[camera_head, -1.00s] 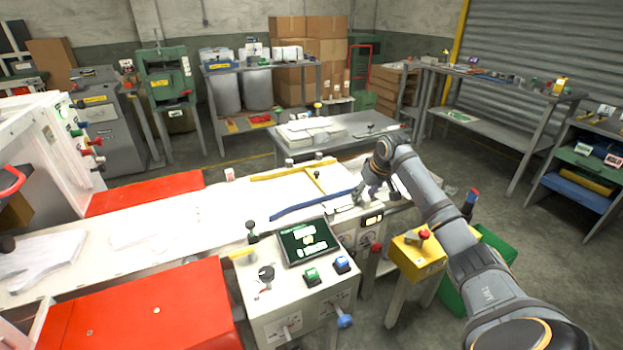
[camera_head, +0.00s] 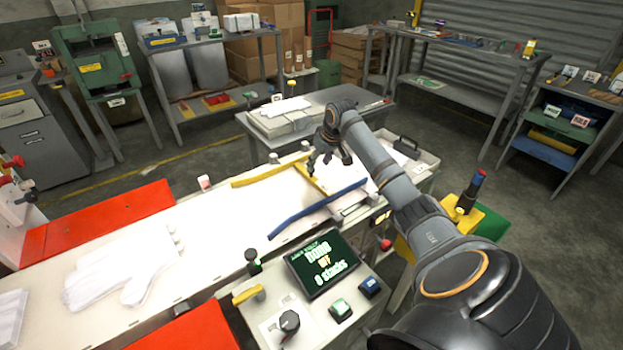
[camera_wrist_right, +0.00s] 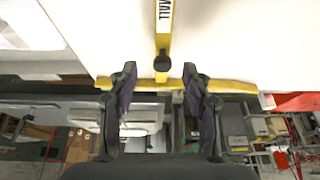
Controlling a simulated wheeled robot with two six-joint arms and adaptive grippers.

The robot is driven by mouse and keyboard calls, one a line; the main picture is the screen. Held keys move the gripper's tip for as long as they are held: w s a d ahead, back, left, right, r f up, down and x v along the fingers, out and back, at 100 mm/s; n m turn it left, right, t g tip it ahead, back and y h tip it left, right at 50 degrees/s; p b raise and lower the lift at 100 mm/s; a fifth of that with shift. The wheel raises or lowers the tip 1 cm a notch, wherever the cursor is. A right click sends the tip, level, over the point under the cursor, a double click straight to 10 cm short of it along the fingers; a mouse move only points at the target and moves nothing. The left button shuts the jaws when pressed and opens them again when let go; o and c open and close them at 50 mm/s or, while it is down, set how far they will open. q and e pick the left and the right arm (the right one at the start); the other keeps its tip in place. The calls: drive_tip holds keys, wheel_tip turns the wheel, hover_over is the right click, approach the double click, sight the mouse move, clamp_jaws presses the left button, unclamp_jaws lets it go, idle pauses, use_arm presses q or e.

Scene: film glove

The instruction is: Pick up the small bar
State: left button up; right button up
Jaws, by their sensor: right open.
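The small bar (camera_wrist_right: 164,25) is a short yellow bar with partly visible black lettering and a dark round knob at its end. In the head view, the small bar (camera_head: 311,179) lies on the white table between a long yellow bar (camera_head: 262,177) and a blue bar (camera_head: 318,208). My right gripper (camera_head: 329,163) is above the far end of the small bar. In the right wrist view, my right gripper (camera_wrist_right: 160,73) is open and empty, with the knob between its fingertips in the picture. I cannot tell the height gap. My left gripper is not in view.
A control box with a dark screen (camera_head: 323,263) and buttons stands at the front. White gloves (camera_head: 125,270) lie on the table's left. A grey bench (camera_head: 350,97) with a white stack stands behind. Red panels (camera_head: 105,215) flank the table.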

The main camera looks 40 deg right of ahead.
sight(314, 179)
drive_tip(key=shift+x, duration=0.9)
drive_tip(key=shift+w+f, duration=0.2)
drive_tip(key=shift+w, duration=0.05)
drive_tip(key=shift+s+f, duration=0.15)
drive_tip(key=shift+f, duration=0.15)
drive_tip(key=f, duration=0.4)
drive_tip(key=shift+w+a, duration=0.2)
drive_tip(key=shift+w, duration=0.15)
drive_tip(key=shift+w+f, duration=0.15)
drive_tip(key=shift+f, duration=0.15)
drive_tip(key=shift+c, duration=0.5)
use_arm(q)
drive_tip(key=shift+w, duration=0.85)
use_arm(e)
clamp_jaws()
